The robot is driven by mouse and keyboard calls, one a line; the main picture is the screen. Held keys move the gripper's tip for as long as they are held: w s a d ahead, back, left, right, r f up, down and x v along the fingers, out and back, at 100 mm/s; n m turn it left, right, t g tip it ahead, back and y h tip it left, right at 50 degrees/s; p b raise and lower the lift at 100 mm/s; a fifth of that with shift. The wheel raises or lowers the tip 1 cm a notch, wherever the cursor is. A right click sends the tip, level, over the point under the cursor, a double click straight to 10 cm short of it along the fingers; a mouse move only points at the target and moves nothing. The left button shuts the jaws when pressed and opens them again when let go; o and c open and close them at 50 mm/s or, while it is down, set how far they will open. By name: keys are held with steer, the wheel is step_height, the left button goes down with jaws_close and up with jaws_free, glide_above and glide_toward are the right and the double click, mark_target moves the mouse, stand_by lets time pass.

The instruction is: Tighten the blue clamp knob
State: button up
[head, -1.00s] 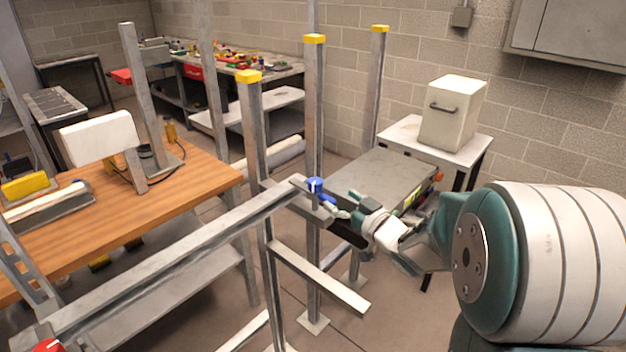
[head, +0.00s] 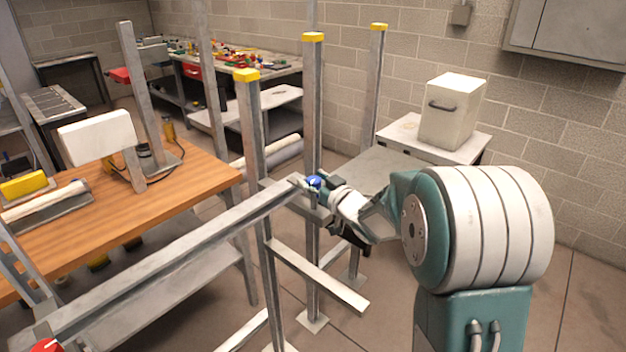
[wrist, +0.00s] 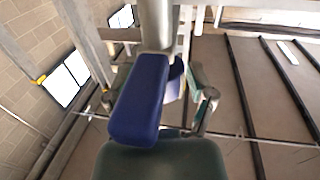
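The blue clamp knob (head: 314,181) sits on the clamp at the end of the long metal rail (head: 200,235), beside an upright post. In the wrist view the knob (wrist: 140,100) is a long blue bar, close in front of the dark green palm. My gripper (head: 324,184) is at the knob, reaching from the right. In the wrist view my gripper (wrist: 160,95) has its fingers on either side of the knob. The right finger stands clear of the bar, so it looks open. The left finger is partly hidden, and I cannot tell whether anything touches.
Upright posts with yellow caps (head: 246,75) stand around the clamp. A short lower bar (head: 318,278) juts out below it. A wooden table (head: 190,180) is at left. Open floor lies at right.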

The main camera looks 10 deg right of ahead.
steer(key=c, duration=0.5)
steer(key=shift+c, duration=0.2)
